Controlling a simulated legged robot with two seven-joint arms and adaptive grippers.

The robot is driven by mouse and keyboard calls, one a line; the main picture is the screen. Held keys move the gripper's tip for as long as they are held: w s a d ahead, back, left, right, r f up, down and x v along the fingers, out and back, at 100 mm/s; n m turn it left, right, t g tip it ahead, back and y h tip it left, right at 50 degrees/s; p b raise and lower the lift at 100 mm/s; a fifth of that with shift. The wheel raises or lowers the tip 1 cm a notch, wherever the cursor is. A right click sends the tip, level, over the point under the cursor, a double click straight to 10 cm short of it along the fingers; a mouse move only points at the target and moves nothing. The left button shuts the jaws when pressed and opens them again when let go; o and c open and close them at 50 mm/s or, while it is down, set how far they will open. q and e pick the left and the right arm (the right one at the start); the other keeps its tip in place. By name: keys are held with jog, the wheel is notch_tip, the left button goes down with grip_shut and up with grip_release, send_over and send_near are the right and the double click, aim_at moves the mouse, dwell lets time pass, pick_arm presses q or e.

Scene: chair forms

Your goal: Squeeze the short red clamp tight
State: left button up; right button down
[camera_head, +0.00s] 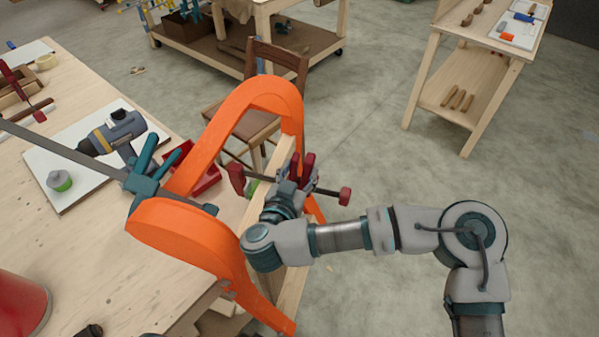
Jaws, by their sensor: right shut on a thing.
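The short red clamp (237,179) sits at the right side of the orange chair form (196,233), near the table edge. One red jaw shows left of my right gripper, and its other red part and a threaded rod with a red knob (344,196) stick out to the right. My right gripper (291,184) is shut on the red clamp and hides its middle. I cannot tell how hard the clamp jaws press. A long bar clamp with a teal head (146,176) lies across the form's left side. My left gripper is not in view.
The wooden table (100,245) holds a drill (112,135) on a white board, a red tray (195,178) and a red container (18,305). A wooden chair (262,122) stands behind the form. The floor to the right is clear up to a shelf (455,95).

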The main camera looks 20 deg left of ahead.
jog(key=shift+f, duration=0.1)
jog(key=c, duration=0.5)
grip_release()
jog(key=shift+w+a, duration=0.1)
jog(key=shift+a, duration=0.35)
grip_shut()
